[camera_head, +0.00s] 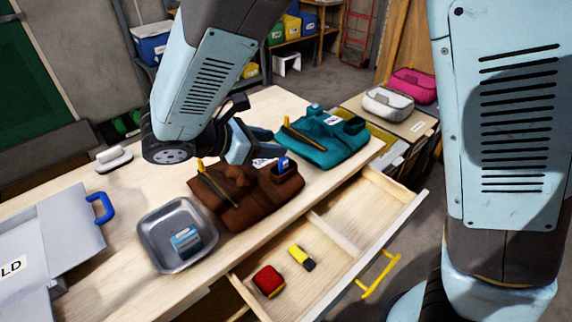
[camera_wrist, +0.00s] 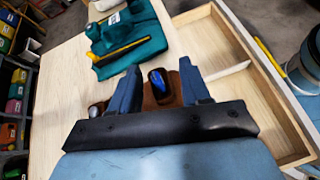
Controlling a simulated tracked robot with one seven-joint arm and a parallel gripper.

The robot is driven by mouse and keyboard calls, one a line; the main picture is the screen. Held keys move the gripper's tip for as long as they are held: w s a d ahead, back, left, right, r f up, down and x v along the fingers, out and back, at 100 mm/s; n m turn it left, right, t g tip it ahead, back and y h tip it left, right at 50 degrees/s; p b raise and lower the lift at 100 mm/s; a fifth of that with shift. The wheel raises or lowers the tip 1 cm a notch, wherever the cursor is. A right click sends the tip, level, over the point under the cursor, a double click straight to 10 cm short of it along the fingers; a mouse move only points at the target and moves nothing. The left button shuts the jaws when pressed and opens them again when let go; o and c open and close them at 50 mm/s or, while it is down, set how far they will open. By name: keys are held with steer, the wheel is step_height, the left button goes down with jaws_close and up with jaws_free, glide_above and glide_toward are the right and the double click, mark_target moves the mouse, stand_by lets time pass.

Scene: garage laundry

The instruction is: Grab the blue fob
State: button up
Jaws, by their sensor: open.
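The blue fob (camera_wrist: 157,80) shows in the wrist view as a small blue piece in the brown pouch (camera_wrist: 180,97), between my two fingers. In the head view a blue piece (camera_head: 284,164), likely the same fob, stands up at the right end of the brown pouch (camera_head: 240,200) on the table. My gripper (camera_wrist: 158,68) is open, with one finger on each side of the fob and a gap to each. In the head view my gripper (camera_head: 258,152) is above and just behind the pouch. Whether it touches the pouch is unclear.
A teal pouch (camera_head: 325,145) lies behind the brown one. A metal tray (camera_head: 160,232) with a blue-grey item stands in front left. An open drawer (camera_head: 340,235) below the table edge holds a red item (camera_head: 268,281) and a yellow-black item (camera_head: 301,257).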

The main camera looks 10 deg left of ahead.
mark_target(288, 154)
steer(key=s+a+f+n+t, duration=0.2)
steer(key=a+n, duration=0.1)
steer(key=a, duration=0.2)
steer(key=x, duration=0.8)
steer(key=shift+d+f, duration=0.15)
steer(key=shift+f, duration=0.15)
steer(key=shift+s+f+x, duration=0.1)
steer(key=shift+f+x, duration=0.05)
steer(key=shift+x, duration=1.15)
steer(key=shift+s+f+x, duration=0.15)
steer(key=shift+x, duration=1.1)
jaws_close()
